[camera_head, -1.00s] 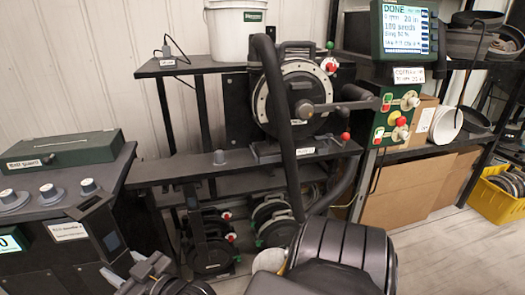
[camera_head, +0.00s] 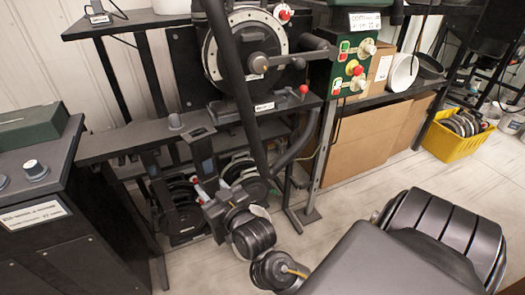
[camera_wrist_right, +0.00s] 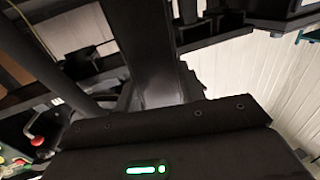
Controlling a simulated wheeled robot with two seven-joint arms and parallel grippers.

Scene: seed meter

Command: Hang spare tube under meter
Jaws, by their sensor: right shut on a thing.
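The spare tube (camera_head: 201,152) is a dark, narrow upright piece with a bluish-grey face, in the middle of the head view. My right gripper (camera_head: 208,192) is shut on its lower part and holds it in front of the black rail, left of the meter. The fingertips are partly hidden. In the right wrist view the dark tube (camera_wrist_right: 150,60) rises from the gripper. The meter (camera_head: 245,45) is a black machine with a pale-rimmed round disc. The tube is below and left of the disc, apart from it as far as I can tell. My left gripper is not in view.
A thick black hose (camera_head: 229,85) hangs before the meter. A dark cabinet (camera_head: 75,235) is at left, a yellow crate (camera_head: 447,141) at right.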

